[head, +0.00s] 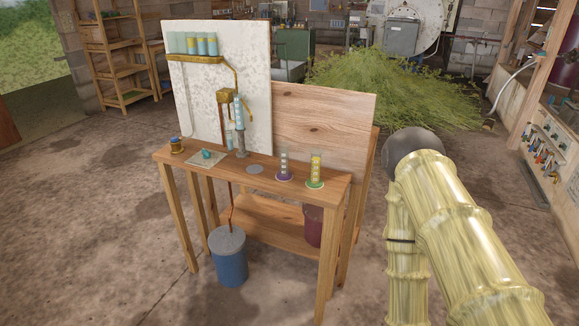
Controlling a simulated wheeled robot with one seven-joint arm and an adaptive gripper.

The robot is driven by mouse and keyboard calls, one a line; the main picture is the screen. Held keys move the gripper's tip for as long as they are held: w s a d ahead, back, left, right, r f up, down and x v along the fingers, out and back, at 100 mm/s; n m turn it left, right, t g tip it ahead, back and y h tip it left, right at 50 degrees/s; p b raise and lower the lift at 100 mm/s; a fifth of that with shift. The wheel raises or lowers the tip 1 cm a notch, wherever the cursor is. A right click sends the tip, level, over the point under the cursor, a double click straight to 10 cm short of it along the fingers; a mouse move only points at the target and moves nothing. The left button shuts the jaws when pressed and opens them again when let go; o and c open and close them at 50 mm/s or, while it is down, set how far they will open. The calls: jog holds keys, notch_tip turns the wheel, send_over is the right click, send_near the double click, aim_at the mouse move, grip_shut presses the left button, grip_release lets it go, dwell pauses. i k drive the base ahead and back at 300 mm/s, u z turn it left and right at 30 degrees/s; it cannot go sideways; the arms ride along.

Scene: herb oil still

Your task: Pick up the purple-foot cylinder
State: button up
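The purple-foot cylinder (283,166) stands upright on the wooden bench top (220,165), right of its middle. It is a clear, narrow cylinder with light marks and dark contents low down. A green-foot cylinder (316,170) with yellowish contents stands just to its right. A third cylinder (240,140) with a grey foot stands to the left by the backboard. My arm shows at the right, apart from the bench. My gripper is not in view.
A brass rack (195,59) juts from the white board (182,95). A blue bin (229,262) stands by the bench's front legs. The floor in front is clear.

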aim_at(283, 175)
jog(key=u, duration=0.45)
jog(key=k, duration=0.55)
jog(key=u, duration=0.75)
jog(key=i, duration=0.85)
jog(key=z, duration=0.35)
